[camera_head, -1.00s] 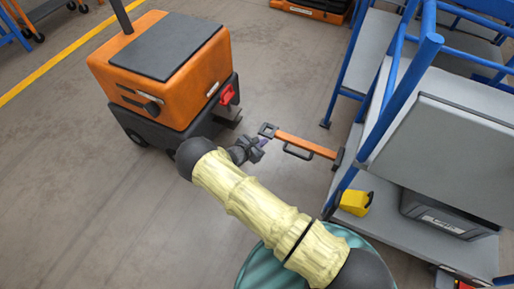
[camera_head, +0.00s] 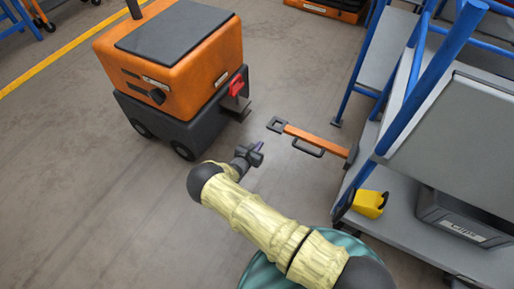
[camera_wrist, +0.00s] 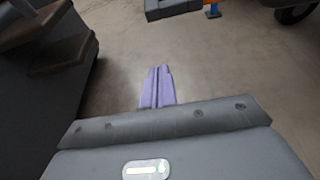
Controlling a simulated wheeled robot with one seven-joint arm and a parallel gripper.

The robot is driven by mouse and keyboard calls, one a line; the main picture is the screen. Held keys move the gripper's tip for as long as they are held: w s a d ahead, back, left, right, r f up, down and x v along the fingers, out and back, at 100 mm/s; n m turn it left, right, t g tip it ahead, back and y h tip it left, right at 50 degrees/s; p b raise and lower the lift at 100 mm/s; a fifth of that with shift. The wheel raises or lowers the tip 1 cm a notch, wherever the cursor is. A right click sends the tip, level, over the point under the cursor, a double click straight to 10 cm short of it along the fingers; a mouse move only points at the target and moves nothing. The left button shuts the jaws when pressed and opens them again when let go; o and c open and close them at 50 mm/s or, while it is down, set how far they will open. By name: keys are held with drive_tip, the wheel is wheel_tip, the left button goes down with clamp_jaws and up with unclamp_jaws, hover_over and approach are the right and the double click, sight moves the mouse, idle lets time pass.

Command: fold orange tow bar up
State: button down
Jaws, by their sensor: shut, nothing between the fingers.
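The orange tow bar (camera_head: 318,139) sticks out to the left from the blue-framed cart, roughly level. It has a dark square eye (camera_head: 276,125) at its free end and a black loop handle (camera_head: 308,148) along its near side. My gripper (camera_head: 257,148) is a little to the left of and nearer than the eye, apart from the bar. Its purple fingers (camera_wrist: 158,86) are together and empty in the wrist view.
An orange and black tug (camera_head: 170,75) with a red hitch part (camera_head: 236,86) stands at the left. The blue-framed cart (camera_head: 405,90) stands at the right, with a yellow block (camera_head: 369,204) and a dark bin (camera_head: 462,216) on its lower shelf. Bare floor lies between them.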

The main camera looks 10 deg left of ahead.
drive_tip(key=b+x, duration=0.4)
drive_tip(key=x, duration=0.3)
wheel_tip(320, 180, up, 4)
drive_tip(key=shift+r+b, duration=0.1)
drive_tip(key=shift+b, duration=0.25)
